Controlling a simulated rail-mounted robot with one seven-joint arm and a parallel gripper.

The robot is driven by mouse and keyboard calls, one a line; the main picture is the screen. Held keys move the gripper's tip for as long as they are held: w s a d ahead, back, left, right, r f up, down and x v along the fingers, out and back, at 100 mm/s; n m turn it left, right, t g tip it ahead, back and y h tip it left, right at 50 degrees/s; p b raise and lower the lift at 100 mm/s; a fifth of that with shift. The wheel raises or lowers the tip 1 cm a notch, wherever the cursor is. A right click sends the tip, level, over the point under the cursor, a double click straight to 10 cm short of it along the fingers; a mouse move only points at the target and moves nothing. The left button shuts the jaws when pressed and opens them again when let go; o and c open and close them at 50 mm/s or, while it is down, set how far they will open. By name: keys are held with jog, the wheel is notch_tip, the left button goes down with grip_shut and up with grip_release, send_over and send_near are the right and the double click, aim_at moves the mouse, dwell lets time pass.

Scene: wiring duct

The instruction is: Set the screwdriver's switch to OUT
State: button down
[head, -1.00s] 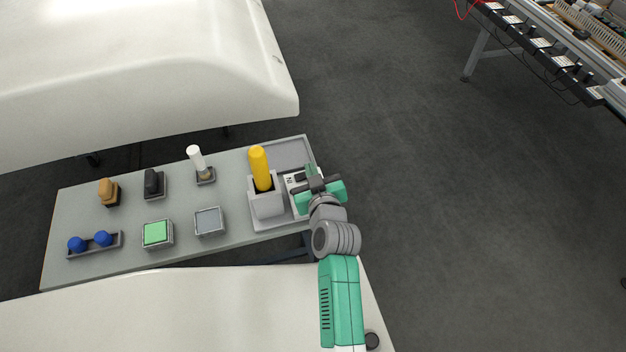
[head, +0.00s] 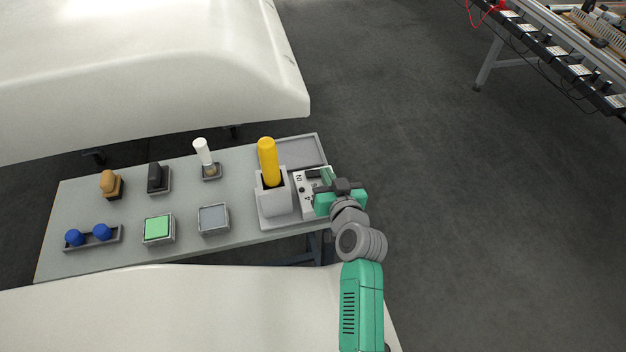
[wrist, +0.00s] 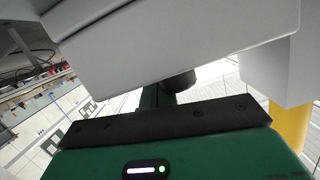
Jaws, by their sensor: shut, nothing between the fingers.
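The screwdriver's yellow handle (head: 268,162) stands upright in a light grey holder (head: 274,199) at the right end of the table. Right beside the holder is a white switch panel (head: 307,203) with dark lettering, partly readable as "IN". My gripper (head: 325,181) is shut and empty over the panel's right part. It covers some of the panel, so the switch's position cannot be told. In the wrist view a grey surface (wrist: 180,45) fills the top, with a dark round part (wrist: 180,82) beneath it close to my gripper. The yellow handle (wrist: 290,130) shows at right.
The grey table (head: 130,205) also carries a green button (head: 157,229), a grey square button (head: 213,219), blue knobs (head: 102,231), a white-handled lever (head: 203,151), a black switch (head: 157,179) and an orange knob (head: 109,183). Open floor lies to the right.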

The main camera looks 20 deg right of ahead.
jog(key=r+p, duration=0.2)
jog(key=r, duration=0.1)
jog(key=r+p, duration=0.1)
jog(key=shift+s+d+r, duration=0.15)
jog(key=shift+s+d, duration=0.15)
jog(key=shift+s, duration=0.05)
jog(key=p+v, duration=0.2)
jog(key=v, duration=0.7)
jog(key=shift+s, duration=0.15)
